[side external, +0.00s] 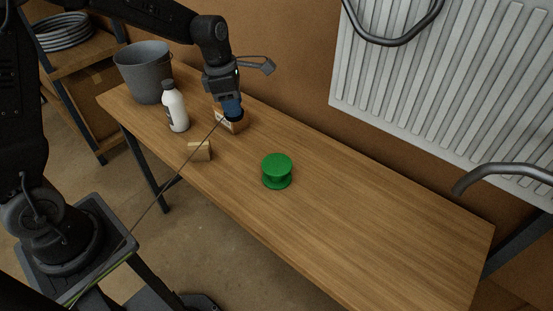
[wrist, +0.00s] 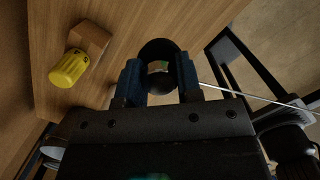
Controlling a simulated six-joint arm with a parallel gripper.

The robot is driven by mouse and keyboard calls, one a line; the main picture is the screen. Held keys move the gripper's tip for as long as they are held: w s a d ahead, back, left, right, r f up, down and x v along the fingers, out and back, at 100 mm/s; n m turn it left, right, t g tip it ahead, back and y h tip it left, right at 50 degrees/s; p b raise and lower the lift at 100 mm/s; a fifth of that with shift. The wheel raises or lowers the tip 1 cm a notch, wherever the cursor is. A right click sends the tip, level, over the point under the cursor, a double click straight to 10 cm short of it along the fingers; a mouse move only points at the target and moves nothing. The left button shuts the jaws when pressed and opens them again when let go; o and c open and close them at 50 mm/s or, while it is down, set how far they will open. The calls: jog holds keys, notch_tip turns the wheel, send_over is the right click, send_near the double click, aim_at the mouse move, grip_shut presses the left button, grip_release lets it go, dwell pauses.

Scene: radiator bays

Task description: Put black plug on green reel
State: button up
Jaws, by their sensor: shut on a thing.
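The green reel (side external: 277,170) stands upright on the wooden table, near its middle, in the side view. My gripper (side external: 232,108) is at the back left of the reel, clear of it. Its blue fingers are shut on the black plug (side external: 234,117), which shows as a small dark piece below the fingertips. In the wrist view the black plug (wrist: 160,47) sits as a dark rounded shape between the fingertips of my gripper (wrist: 160,75). The fingers hide part of the plug. I cannot make out the reel clearly in the wrist view.
A white bottle (side external: 175,108), a grey bucket (side external: 145,72) and a small tan block (side external: 200,151) are to the left. A yellow knob-like piece (wrist: 69,67) shows in the wrist view. The table right of the reel is clear.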

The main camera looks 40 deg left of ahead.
jog(key=w+d+f, duration=0.1)
jog(key=d+f, duration=0.1)
jog(key=d, duration=0.1)
jog(key=w+d+f, duration=0.1)
jog(key=d+f, duration=0.1)
jog(key=d, duration=0.2)
jog(key=d+f, duration=0.2)
jog(key=d, duration=0.2)
jog(key=shift+w+f, duration=0.4)
jog(key=shift+f, duration=2.05)
jog(key=shift+f, duration=0.1)
jog(key=o, duration=0.9)
jog(key=shift+o, duration=0.2)
